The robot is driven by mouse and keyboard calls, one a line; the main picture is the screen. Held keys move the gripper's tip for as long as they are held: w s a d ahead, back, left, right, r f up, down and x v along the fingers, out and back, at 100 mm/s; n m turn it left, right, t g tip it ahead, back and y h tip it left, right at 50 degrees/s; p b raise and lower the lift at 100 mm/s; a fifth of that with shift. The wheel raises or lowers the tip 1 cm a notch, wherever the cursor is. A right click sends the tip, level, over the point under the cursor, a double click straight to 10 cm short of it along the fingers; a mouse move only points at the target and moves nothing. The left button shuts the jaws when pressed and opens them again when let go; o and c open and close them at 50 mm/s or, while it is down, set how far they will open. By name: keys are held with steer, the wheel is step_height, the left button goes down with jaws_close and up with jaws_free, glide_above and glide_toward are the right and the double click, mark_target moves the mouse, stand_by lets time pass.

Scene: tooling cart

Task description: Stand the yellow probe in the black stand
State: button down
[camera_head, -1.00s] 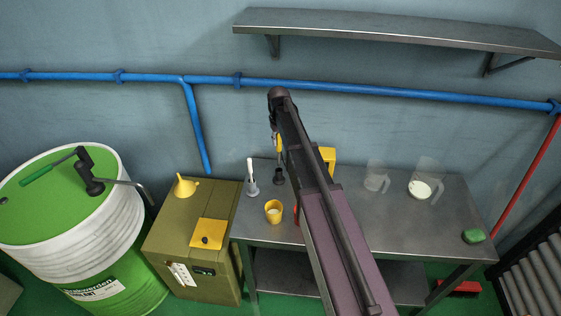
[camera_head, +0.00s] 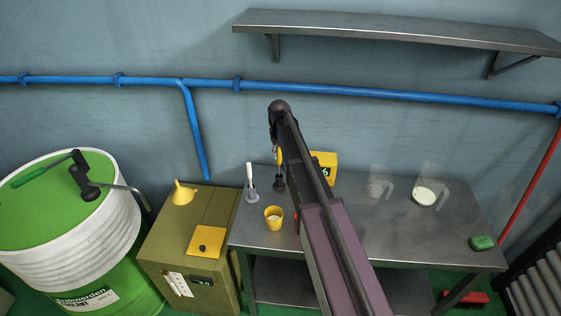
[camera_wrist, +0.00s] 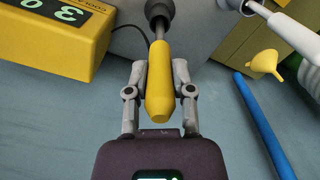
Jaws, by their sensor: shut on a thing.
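The yellow probe (camera_wrist: 160,80) has a thick yellow handle and a thin metal shaft. My gripper (camera_wrist: 158,75) is shut on the handle, one finger on each side. The shaft points to the black stand (camera_wrist: 158,9), where its end meets the stand's round top; I cannot tell how deep it sits. In the head view the probe (camera_head: 280,156) is upright, directly above the black stand (camera_head: 279,184) on the metal table. My arm hides part of the probe and the gripper there.
A white brush in a grey holder (camera_head: 250,185) and a yellow cup (camera_head: 273,217) stand close by on the left. A yellow meter box (camera_head: 324,165) is at the right, with a dark cable (camera_wrist: 128,28). Clear jugs (camera_head: 424,190) stand further right.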

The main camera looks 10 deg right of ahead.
mark_target(279, 164)
steer(key=shift+f+b, duration=1.7)
steer(key=shift+f, duration=0.1)
steer(key=shift+f, duration=0.15)
steer(key=shift+c, duration=2.4)
jaws_free()
step_height(279, 164, up, 12)
steer(key=p, duration=1.2)
